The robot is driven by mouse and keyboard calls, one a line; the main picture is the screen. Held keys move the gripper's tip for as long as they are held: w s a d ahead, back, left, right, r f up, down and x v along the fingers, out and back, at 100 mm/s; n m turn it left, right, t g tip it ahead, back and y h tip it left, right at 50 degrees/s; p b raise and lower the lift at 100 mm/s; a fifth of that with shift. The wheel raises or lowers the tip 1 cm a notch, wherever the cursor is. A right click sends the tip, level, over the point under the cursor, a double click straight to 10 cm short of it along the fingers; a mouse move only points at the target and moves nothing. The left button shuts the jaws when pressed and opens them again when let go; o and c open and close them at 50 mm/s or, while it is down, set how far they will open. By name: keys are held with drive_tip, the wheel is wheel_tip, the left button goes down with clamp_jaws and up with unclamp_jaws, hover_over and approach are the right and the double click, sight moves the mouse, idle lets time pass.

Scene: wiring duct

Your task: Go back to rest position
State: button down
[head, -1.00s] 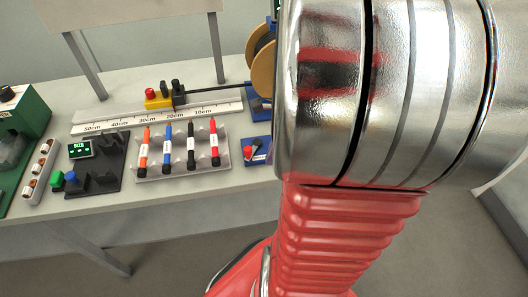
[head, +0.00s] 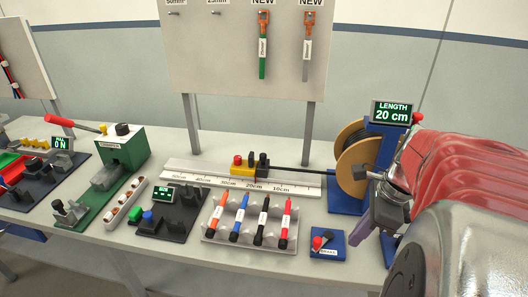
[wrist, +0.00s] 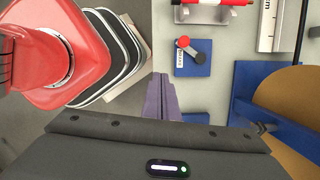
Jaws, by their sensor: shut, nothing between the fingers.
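My gripper (head: 360,232) is at the right of the head view, beside the blue reel stand near the bench's front right edge. Its purple fingers are shut together and hold nothing. My red and silver arm fills the right side of the head view and partly hides the reel stand. My red body shows at the upper left of the wrist view.
The reel stand (head: 340,202) with its brown spool (head: 352,172) is close to my gripper. A small blue block (head: 327,243) and a white rack (head: 222,233) of several coloured pieces lie left of it. The ruler (head: 300,188) lies behind. Floor in front is clear.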

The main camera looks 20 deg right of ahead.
drive_tip(key=shift+w+a, duration=0.1)
drive_tip(key=w+a+r+n+t+h, duration=0.1)
drive_tip(key=a+r+n, duration=0.1)
drive_tip(key=a+n, duration=0.9)
drive_tip(key=w+a+r+n+t+h, duration=0.1)
drive_tip(key=w+a+r+n+t, duration=0.1)
drive_tip(key=a+n, duration=0.9)
drive_tip(key=shift+r+n+t, duration=0.3)
drive_tip(key=shift+r+n, duration=0.2)
drive_tip(key=shift+n, duration=1.7)
drive_tip(key=shift+a, duration=0.1)
